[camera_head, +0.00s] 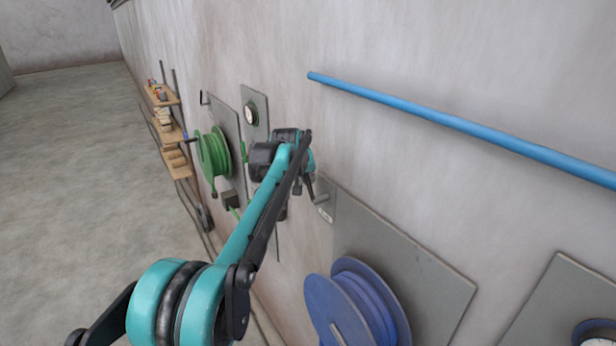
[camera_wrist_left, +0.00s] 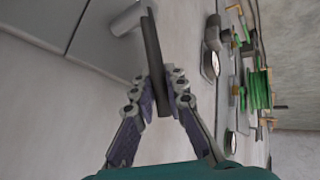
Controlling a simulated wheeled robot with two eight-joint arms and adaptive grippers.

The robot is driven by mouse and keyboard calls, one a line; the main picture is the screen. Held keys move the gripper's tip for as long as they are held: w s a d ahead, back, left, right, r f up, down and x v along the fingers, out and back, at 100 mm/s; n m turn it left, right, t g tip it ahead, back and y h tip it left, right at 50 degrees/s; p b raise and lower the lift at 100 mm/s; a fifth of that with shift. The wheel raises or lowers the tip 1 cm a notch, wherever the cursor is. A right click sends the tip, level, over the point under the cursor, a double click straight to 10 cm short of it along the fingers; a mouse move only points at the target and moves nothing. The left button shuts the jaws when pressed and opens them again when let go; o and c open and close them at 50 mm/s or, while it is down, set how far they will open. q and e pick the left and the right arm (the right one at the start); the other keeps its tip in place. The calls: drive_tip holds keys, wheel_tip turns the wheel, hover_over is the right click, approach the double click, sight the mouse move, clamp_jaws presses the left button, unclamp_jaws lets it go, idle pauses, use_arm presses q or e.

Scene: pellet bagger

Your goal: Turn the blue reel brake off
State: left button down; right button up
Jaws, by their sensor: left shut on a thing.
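The blue reel (camera_head: 357,305) hangs on a grey wall plate (camera_head: 425,265) at the lower right of the head view. At the plate's upper left corner is a small grey pivot (camera_head: 322,199) with a pale label below it. My left gripper (camera_head: 306,184) is at the wall just left of this pivot, mostly hidden by its own wrist. In the left wrist view, my left gripper (camera_wrist_left: 158,88) is shut on a dark flat brake lever (camera_wrist_left: 154,50). The lever passes between both fingers, beside the grey pivot (camera_wrist_left: 127,19). My right gripper is out of view.
A green reel (camera_head: 213,153) and a gauge panel (camera_head: 254,113) are farther along the wall. Wooden shelves (camera_head: 172,134) with small items stand beyond. A blue pipe (camera_head: 450,121) runs along the wall above. The floor at left is clear.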

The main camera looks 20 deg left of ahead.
use_arm(q)
drive_tip(key=shift+r, duration=0.1)
idle(0.3)
drive_tip(key=c, duration=1.5)
unclamp_jaws()
drive_tip(key=shift+a, duration=0.1)
drive_tip(key=shift+c, duration=0.2)
drive_tip(key=v, duration=1.1)
drive_tip(key=shift+s+r, duration=0.25)
drive_tip(key=shift+r, duration=0.05)
